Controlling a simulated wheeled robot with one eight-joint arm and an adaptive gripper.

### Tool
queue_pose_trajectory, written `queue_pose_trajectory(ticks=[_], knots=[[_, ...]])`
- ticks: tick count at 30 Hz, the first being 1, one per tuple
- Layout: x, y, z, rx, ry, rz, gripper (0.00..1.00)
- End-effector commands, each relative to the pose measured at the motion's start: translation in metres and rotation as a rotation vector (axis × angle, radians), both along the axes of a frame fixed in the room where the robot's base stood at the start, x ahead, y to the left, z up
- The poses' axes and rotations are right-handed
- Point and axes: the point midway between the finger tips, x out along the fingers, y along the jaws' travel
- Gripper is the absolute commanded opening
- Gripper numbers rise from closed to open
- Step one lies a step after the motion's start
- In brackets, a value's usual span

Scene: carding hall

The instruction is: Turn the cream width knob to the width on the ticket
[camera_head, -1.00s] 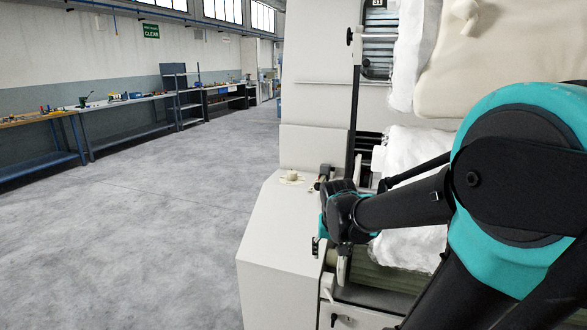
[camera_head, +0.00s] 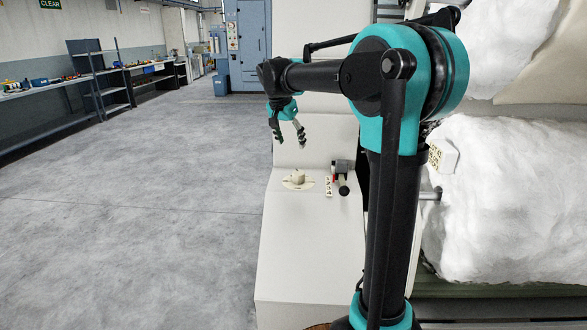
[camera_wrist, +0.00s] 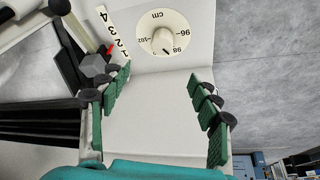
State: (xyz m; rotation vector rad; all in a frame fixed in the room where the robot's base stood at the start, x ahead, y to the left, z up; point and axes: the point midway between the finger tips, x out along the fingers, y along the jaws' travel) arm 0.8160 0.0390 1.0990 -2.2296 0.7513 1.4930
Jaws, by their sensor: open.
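The cream width knob (camera_head: 298,177) sits on a round cream dial plate on top of the white machine ledge. In the wrist view the knob (camera_wrist: 163,41) is at top centre, with "cm" and numbers around it. A dark mark on the knob points to the lower right, near a number that looks like 98. My gripper (camera_head: 290,141) is open and empty, pointing down above the knob and apart from it. In the wrist view its green-padded fingers (camera_wrist: 160,74) are spread, with the knob beyond them. I cannot make out a width ticket.
A strip numbered 1 to 4 (camera_wrist: 113,32) with a red pointer lies beside the dial. A dark-handled lever (camera_head: 342,178) stands right of it. White fibre (camera_head: 510,200) bulges at right. A small white block with dark markings (camera_head: 443,156) is near it. Floor at left is clear.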

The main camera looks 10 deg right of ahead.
Motion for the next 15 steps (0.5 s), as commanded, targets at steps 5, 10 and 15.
queue_pose_trajectory(ticks=[5,10,15], knots=[[0.005,0.000,-0.004,0.000,-0.002,-0.008,0.63],[0.012,-0.006,-0.028,-0.001,-0.002,-0.007,0.63],[0.023,-0.014,-0.059,0.001,-0.002,-0.008,0.63]])
